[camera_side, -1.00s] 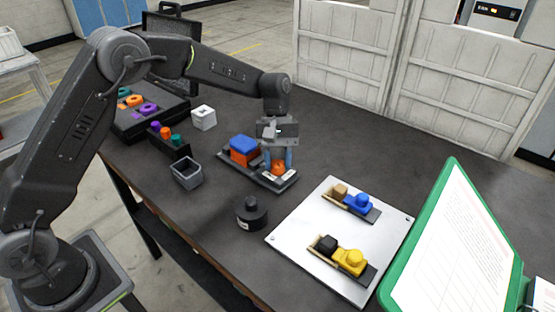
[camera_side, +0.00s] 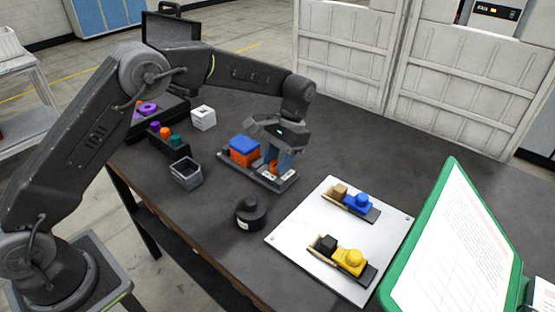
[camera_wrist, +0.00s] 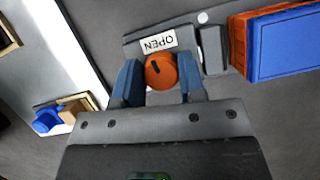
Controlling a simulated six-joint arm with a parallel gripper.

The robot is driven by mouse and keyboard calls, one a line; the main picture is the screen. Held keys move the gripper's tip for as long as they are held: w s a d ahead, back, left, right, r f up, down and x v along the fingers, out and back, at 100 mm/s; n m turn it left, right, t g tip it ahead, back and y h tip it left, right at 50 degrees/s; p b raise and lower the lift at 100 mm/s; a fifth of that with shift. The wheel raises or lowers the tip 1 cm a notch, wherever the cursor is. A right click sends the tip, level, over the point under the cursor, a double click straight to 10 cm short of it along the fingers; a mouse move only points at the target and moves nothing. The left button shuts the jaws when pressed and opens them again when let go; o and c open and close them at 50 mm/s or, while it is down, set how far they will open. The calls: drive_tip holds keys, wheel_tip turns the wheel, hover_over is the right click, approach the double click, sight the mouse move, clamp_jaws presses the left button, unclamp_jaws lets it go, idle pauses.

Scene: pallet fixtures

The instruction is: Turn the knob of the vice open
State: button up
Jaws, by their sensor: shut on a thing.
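The vice (camera_side: 257,178) is a dark grey base on the table, with an orange knob (camera_side: 272,168) at its right end. In the wrist view the round orange knob (camera_wrist: 161,71) has a dark pointer mark on its top, towards its upper left. My gripper (camera_side: 278,163) is tilted over the knob. Its two blue fingers (camera_wrist: 159,82) stand on either side of the knob and are shut on it. A blue block on an orange one (camera_side: 243,149) sits at the vice's other end.
A white plate (camera_side: 300,238) with two small fixtures, one blue and one yellow, lies to the right. A black round weight (camera_side: 251,213) and a grey open bin (camera_side: 186,174) stand in front. A green-framed board (camera_side: 440,245) is at the far right.

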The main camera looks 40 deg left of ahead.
drive_tip(key=shift+m, duration=0.6)
drive_tip(key=shift+y, duration=0.3)
drive_tip(key=o, duration=0.9)
drive_tip(key=shift+o, duration=0.2)
drive_tip(key=shift+r, duration=0.1)
drive_tip(key=v, duration=1.1)
drive_tip(key=shift+r, duration=0.35)
drive_tip(key=shift+d, duration=0.1)
drive_tip(key=shift+r, duration=0.1)
